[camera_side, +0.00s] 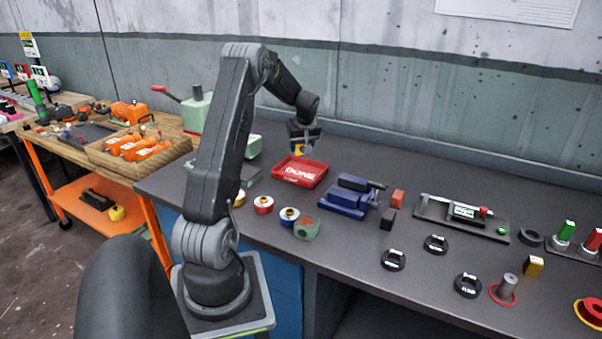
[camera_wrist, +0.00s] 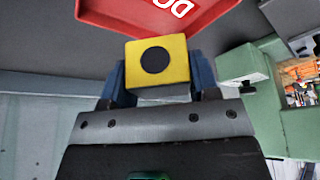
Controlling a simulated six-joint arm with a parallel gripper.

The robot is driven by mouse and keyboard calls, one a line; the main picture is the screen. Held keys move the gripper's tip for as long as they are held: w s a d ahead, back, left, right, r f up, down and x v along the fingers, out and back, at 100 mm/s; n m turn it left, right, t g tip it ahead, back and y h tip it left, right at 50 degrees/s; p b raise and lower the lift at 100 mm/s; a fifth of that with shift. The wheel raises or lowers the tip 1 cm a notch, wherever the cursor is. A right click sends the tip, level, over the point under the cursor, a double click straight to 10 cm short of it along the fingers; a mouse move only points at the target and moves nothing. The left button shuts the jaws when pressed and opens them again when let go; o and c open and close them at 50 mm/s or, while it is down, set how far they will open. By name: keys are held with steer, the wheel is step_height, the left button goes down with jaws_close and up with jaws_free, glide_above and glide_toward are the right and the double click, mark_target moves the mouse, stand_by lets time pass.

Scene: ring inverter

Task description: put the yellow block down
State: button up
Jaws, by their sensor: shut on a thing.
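The yellow block (camera_wrist: 157,64) with a black round spot on its face is between the two blue fingers of my gripper (camera_wrist: 158,82) in the wrist view. In the side view my gripper (camera_side: 302,146) points down over the back part of the bench, and a bit of the yellow block (camera_side: 299,150) shows below it. My gripper is shut on the block. A red tray (camera_side: 313,183) with white lettering lies below the block in the side view. The tray's red edge (camera_wrist: 120,21) also shows beyond the block in the wrist view. The exact height above the tray is hard to tell.
A blue vise (camera_side: 345,200) stands right of the tray, with a red block (camera_side: 397,198) and a black block (camera_side: 388,219) beside it. A green machine (camera_side: 196,112) stands behind at left. A caliper (camera_side: 462,211) lies farther right. Bare bench shows at front centre.

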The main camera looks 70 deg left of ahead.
mark_target(300, 172)
steer(key=shift+a+f, duration=0.1)
steer(key=shift+f, duration=3.75)
steer(key=shift+f, duration=0.15)
steer(key=o, duration=1.2)
